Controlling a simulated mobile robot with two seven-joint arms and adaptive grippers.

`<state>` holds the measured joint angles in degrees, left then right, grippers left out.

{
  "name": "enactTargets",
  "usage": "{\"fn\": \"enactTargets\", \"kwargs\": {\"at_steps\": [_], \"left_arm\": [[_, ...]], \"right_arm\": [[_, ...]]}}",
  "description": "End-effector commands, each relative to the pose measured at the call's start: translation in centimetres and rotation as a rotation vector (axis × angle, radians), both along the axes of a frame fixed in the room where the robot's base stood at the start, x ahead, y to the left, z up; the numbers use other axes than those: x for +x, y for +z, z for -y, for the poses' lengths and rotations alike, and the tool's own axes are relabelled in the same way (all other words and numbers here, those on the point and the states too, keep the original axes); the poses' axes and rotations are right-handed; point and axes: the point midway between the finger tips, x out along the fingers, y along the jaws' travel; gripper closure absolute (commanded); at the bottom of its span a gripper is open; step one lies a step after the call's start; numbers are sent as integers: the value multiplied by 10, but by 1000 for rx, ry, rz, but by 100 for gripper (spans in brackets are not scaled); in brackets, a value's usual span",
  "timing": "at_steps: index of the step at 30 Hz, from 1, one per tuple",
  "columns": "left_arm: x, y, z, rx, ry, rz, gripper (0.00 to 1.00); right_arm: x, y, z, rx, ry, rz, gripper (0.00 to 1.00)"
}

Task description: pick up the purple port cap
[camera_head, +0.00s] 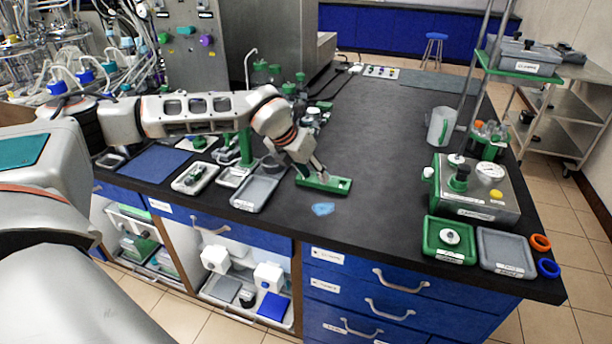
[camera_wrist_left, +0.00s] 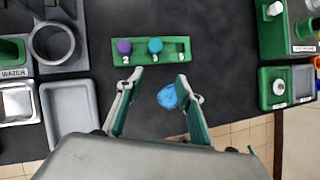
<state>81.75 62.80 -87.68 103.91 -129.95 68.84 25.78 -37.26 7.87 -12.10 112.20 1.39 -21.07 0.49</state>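The purple port cap (camera_wrist_left: 124,46) sits at the left end of a small green rack (camera_wrist_left: 172,58), seen in the left wrist view. A teal cap (camera_wrist_left: 155,45) is beside it in the middle; the rack's right place shows no cap. The green rack also shows in the head view (camera_head: 338,185) on the dark bench, where my gripper hides the caps. My left gripper (camera_wrist_left: 158,80) is open and empty, its fingertips just short of the rack in the wrist view. It also shows above the rack in the head view (camera_head: 316,171). My right gripper is not in view.
A blue crumpled piece (camera_head: 323,209) lies on the bench in front of the rack. A grey tray (camera_head: 254,192) stands left of it. A green tray (camera_head: 448,258) and a steel unit (camera_head: 478,207) stand at the right. The bench middle is clear.

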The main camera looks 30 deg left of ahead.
Motion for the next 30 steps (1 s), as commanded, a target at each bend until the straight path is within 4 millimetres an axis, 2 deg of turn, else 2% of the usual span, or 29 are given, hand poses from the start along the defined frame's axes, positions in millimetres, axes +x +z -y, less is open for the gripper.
{"fn": "enactTargets", "kwargs": {"at_steps": [1, 3, 7, 17, 24, 30], "left_arm": [[4, 8, -21, 39, 33, 19, 64], [7, 16, -41, 78, 67, 33, 64], [11, 19, -59, 112, 100, 45, 64], [30, -6, -60, 115, 100, 47, 64], [49, -34, -61, 114, 100, 46, 64], [54, -41, -62, 114, 100, 48, 64]], "right_arm": [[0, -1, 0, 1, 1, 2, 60], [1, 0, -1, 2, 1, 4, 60], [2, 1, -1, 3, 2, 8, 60], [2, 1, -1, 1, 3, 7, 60], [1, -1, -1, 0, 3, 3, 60], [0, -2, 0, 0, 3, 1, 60]]}}
